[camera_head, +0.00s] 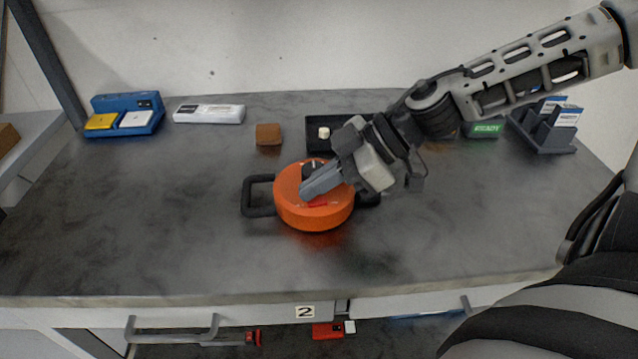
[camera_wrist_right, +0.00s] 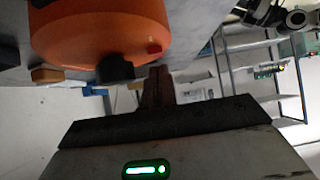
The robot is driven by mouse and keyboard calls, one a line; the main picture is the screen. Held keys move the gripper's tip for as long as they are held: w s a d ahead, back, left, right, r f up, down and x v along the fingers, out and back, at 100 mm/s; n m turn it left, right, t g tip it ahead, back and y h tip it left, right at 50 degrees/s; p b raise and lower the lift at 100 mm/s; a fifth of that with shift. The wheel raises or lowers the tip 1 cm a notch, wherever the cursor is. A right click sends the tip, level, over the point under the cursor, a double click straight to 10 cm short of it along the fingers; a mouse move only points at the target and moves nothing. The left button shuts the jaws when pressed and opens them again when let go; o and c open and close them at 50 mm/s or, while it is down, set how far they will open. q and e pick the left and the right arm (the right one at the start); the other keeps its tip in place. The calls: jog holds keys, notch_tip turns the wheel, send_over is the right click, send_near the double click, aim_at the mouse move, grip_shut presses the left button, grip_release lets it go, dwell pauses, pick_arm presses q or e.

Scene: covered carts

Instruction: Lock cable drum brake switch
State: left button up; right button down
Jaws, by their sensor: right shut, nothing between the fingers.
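The orange cable drum (camera_head: 313,215) lies flat on the grey tabletop in the head view, with a black handle (camera_head: 258,196) on its left side. A red part (camera_head: 318,202), which looks like the brake switch, shows on its top, partly under my gripper. My right gripper (camera_head: 310,192) is shut and empty, with its fingertips over the drum's top. I cannot tell whether they touch it. In the right wrist view the drum (camera_wrist_right: 100,30) fills the upper left, with a black knob (camera_wrist_right: 115,69) and a small red part (camera_wrist_right: 154,48) near the fingers (camera_wrist_right: 158,84). My left gripper is not in view.
At the back stand a blue holder (camera_head: 126,115) with yellow and white pieces, a white box (camera_head: 209,114), a brown block (camera_head: 268,134), a black tray (camera_head: 318,145), a green READY sign (camera_head: 486,128) and a dark card rack (camera_head: 545,135). The table's left and front are clear.

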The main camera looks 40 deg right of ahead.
aim_at(314, 199)
notch_tip(314, 199, up, 4)
jog(key=p, duration=0.4)
jog(key=shift+w+a+r, duration=0.1)
jog(key=shift+a+r, duration=0.05)
jog(key=shift+r, duration=0.1)
pick_arm(q)
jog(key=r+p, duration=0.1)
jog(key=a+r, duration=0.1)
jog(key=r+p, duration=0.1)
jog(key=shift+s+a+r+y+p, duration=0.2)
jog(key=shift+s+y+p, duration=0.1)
jog(key=shift+p, duration=0.05)
pick_arm(e)
jog(key=a+r+v, duration=0.1)
jog(key=v, duration=0.8)
jog(key=shift+w+r, duration=0.2)
jog(key=shift+r, duration=0.2)
